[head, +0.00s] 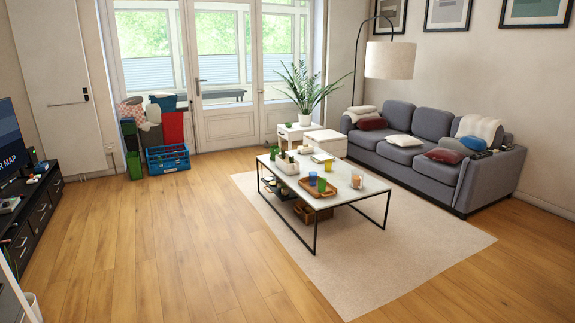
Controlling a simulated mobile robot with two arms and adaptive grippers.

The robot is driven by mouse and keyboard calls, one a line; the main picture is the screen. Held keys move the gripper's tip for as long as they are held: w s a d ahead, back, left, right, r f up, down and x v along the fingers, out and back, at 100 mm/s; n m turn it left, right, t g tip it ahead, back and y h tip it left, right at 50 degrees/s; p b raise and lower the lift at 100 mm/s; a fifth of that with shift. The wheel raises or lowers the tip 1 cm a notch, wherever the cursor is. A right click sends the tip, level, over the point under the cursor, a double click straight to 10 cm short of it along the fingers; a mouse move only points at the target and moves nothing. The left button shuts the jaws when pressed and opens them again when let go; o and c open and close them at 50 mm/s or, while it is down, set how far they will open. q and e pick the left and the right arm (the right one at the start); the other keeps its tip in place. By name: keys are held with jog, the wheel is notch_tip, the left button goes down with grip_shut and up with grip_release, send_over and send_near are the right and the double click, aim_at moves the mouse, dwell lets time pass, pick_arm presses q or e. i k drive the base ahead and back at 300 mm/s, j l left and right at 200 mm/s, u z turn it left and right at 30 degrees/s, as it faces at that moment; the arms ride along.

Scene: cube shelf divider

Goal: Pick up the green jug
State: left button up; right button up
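A small green vessel (321,185), which looks like the green jug, stands on the white coffee table (346,190) in the middle right of the head view. It is too small to make out a handle or spout. It stands upright on or at a small reddish-brown tray (328,193). A blue cup (312,178) is just to its left and behind it. Neither of my grippers is in view, and the table is well ahead of me across the floor.
A white box with small plants (287,166), a yellow cup (328,165) and a candle (356,181) share the tabletop. A grey sofa (400,164) is behind right, a black TV cabinet (35,213) at left. The wooden floor (175,245) before the rug (385,268) is clear.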

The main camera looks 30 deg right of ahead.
aim_at(274, 150)
jog(key=i+z, duration=0.1)
jog(key=i, duration=1.8)
jog(key=i+z, duration=0.15)
jog(key=i, duration=0.8)
jog(key=i+j+z, duration=0.1)
jog(key=i, duration=0.85)
